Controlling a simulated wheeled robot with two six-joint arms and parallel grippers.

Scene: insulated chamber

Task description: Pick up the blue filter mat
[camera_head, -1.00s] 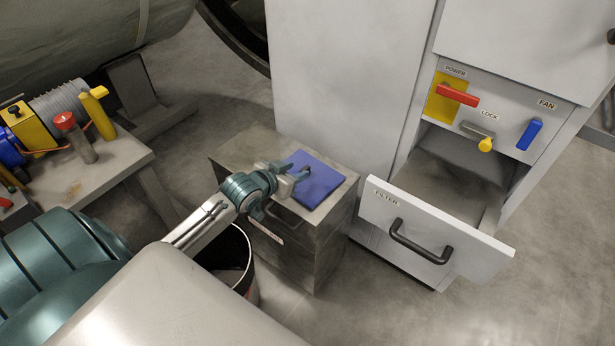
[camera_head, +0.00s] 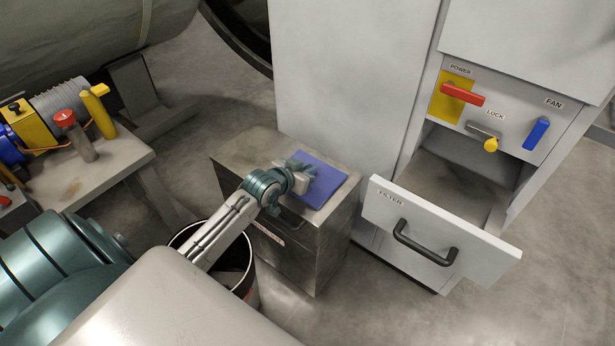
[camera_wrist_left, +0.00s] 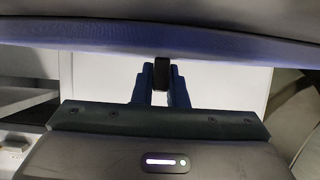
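The blue filter mat (camera_head: 325,182) lies flat on top of a small grey cabinet (camera_head: 245,150). My left gripper (camera_head: 300,168) is over the mat's upper left part and hides some of it. In the left wrist view the mat (camera_wrist_left: 235,45) shows as a blue band across the top. There my left gripper's two fingers (camera_wrist_left: 161,80) stand close on either side of a small black tab at the mat and look shut on it. No clear gap shows between mat and cabinet. My right gripper is not in view.
An open drawer (camera_head: 445,238) marked FILTER juts out to the right of the cabinet. Above it are a red power handle (camera_head: 462,94), a yellow-knobbed lock (camera_head: 490,144) and a blue fan handle (camera_head: 537,133). A bin (camera_head: 250,275) stands below my left forearm.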

